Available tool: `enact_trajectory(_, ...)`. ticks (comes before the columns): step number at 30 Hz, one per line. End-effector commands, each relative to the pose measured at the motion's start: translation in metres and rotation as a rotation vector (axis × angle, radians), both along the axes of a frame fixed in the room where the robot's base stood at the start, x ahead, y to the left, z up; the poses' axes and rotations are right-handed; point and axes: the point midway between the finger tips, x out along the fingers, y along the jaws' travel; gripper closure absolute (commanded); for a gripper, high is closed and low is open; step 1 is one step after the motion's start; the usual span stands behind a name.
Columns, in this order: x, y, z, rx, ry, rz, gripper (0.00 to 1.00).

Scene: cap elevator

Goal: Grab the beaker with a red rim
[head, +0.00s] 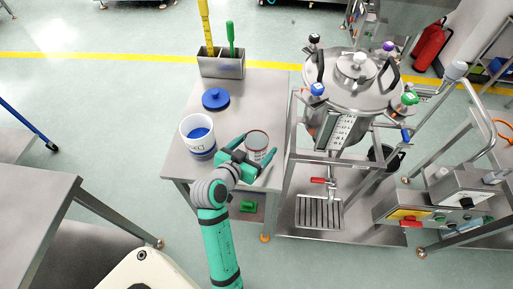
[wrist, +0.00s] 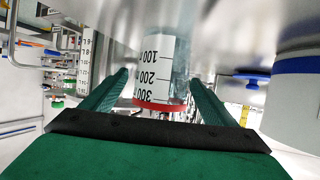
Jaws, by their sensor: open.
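The clear beaker with a red rim (head: 257,141) stands on the small steel table (head: 256,92), near its right front edge. In the wrist view the beaker (wrist: 163,68) shows a white scale marked 100, 200 and 300, with its red rim closest to my gripper. My gripper (head: 254,149) is open, with one green finger on each side of the beaker. In the wrist view the fingers of my gripper (wrist: 163,90) flank the beaker near its rim. I cannot tell whether either finger touches it.
A white tub with blue (head: 197,136) stands left of the beaker, close to my gripper. A blue lid (head: 215,98) lies behind it. A steel holder (head: 222,66) with yellow and green tools stands at the back. A steel vessel (head: 352,83) on a frame stands to the right.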

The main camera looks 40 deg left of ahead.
Motion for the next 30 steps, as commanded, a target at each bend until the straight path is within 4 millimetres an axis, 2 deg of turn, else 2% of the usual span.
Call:
enact_trajectory(12,0.041,0.009,-0.024,0.0,0.0,-0.001,0.2)
enact_trajectory(20,0.044,0.01,-0.026,0.001,0.0,0.0,0.2)
enact_trajectory(21,0.044,0.01,-0.026,0.001,0.0,0.0,0.22)
enact_trajectory(26,0.043,0.01,-0.026,0.001,0.0,0.0,0.6)
enact_trajectory(27,0.043,0.01,-0.026,0.001,0.0,0.0,0.64)
enact_trajectory(30,0.043,0.01,-0.025,0.001,-0.001,0.0,0.64)
